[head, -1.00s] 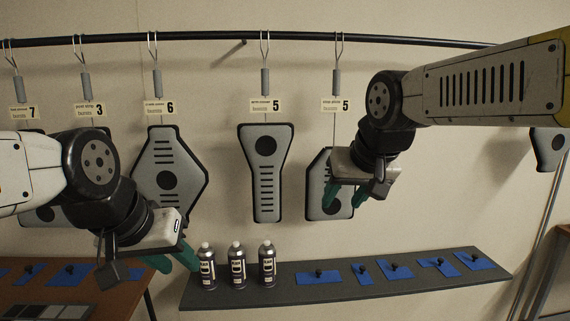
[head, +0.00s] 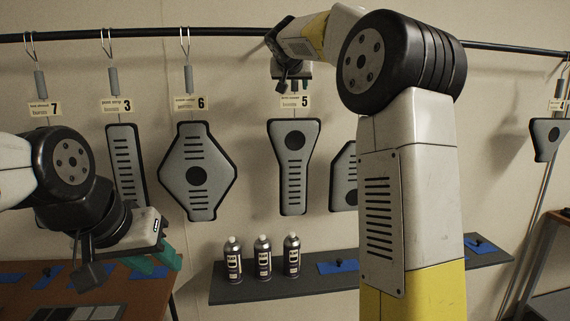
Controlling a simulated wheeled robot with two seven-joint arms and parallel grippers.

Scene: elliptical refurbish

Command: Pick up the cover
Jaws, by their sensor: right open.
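Several grey covers with black rims and slots hang from hooks on a rail. One flared cover (head: 292,170) hangs under a label marked 5. A six-sided cover (head: 196,165) hangs under label 6, and a narrow cover (head: 127,165) under label 3. Another cover (head: 344,178) is partly hidden behind my right arm. My right gripper (head: 295,86) is open, just above the flared cover's label and in front of its hanger; contact cannot be told.
The black rail (head: 225,33) runs across the top. Three spray cans (head: 263,257) stand on a dark shelf (head: 330,284) below the covers, beside blue pads with black knobs. A brown table (head: 150,302) is at the lower left. Another cover (head: 547,138) hangs far right.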

